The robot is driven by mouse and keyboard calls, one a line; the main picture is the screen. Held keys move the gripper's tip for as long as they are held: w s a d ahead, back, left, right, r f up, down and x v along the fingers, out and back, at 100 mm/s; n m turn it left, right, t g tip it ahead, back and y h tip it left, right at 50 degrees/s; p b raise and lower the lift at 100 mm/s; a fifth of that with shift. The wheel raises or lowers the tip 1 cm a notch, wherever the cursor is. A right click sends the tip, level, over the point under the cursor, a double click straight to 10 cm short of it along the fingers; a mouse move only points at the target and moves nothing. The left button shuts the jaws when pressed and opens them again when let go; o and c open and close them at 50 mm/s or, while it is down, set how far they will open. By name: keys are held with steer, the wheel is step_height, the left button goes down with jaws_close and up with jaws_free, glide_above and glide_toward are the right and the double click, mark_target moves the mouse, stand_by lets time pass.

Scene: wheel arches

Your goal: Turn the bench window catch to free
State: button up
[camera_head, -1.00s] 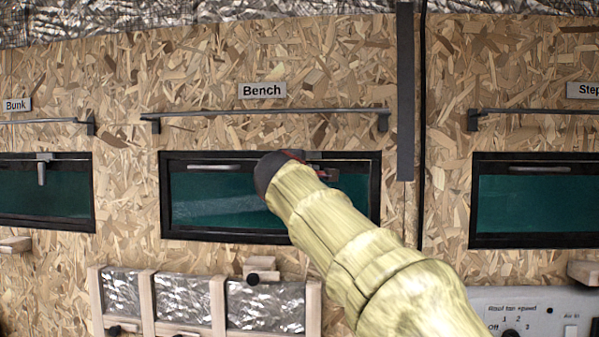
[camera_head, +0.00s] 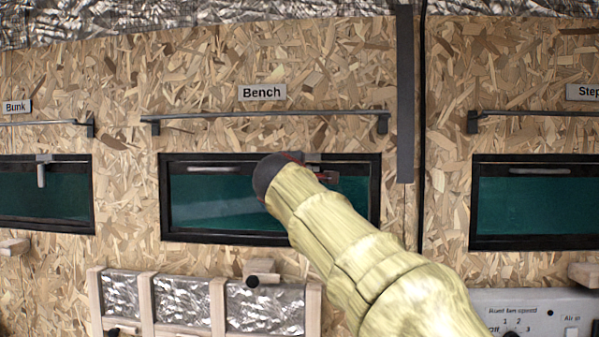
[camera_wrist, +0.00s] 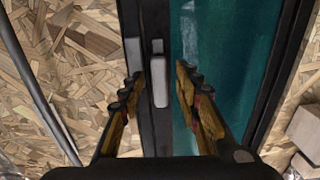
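The window under the "Bench" label (camera_head: 262,92) has a black frame (camera_head: 166,200) and dark green glass. Its grey catch (camera_head: 312,157) shows only in part at the top of the frame, beside my wrist, which hides the rest. In the wrist view the catch (camera_wrist: 158,78) is a small pale lever beside a grey mount (camera_wrist: 133,52) on the dark frame. My gripper (camera_wrist: 159,80) is open, with one fingertip on each side of the lever and a visible gap to both. My gripper is mostly hidden behind my sleeved arm in the head view.
A dark rail (camera_head: 265,113) runs above the window, and a dark vertical strip (camera_head: 405,100) stands to its right. Below are wooden-framed silvery panels (camera_head: 265,306) and a wooden block with a dark knob (camera_head: 252,281). The bunk window's catch (camera_head: 41,172) hangs downward at left.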

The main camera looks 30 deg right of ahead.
steer(key=v, duration=1.1)
steer(key=shift+s+a, duration=0.25)
steer(key=s+a+f+m+g+y, duration=0.2)
steer(key=f+m+g, duration=0.1)
steer(key=f, duration=1)
steer(key=s+a+f+m+g+y, duration=0.1)
steer(key=s+f+m+g+y, duration=0.15)
steer(key=f, duration=1.05)
steer(key=s+a+f+m+g+y, duration=0.2)
steer(key=s+a+f, duration=0.2)
steer(key=s+f, duration=0.8)
steer(key=s+a+f+m+g+y+b, duration=0.1)
steer(key=s+a+f+m+g+y, duration=0.1)
steer(key=s+f, duration=1)
steer(key=shift+a+f+m+y, duration=0.75)
steer(key=shift+a+f, duration=0.25)
